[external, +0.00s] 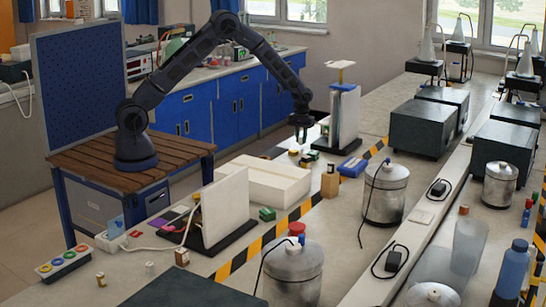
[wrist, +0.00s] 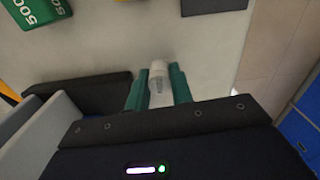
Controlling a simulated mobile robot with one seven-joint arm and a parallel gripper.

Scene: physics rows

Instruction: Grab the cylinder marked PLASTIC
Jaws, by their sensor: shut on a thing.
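My gripper shows in the wrist view (wrist: 158,92) with its two green fingers shut on a small pale grey-white cylinder (wrist: 158,75). The cylinder stands out beyond the fingertips, and its marking is too small to read. In the external view my gripper (external: 301,136) points down over the far end of the light bench, between the white box and the upright panel. The held cylinder is too small to make out there. Other small cylinders, one brass-coloured (external: 101,280) and one pale (external: 150,268), stand at the near left of the bench; their markings are not readable.
Metal canisters (external: 385,195) stand to the right.

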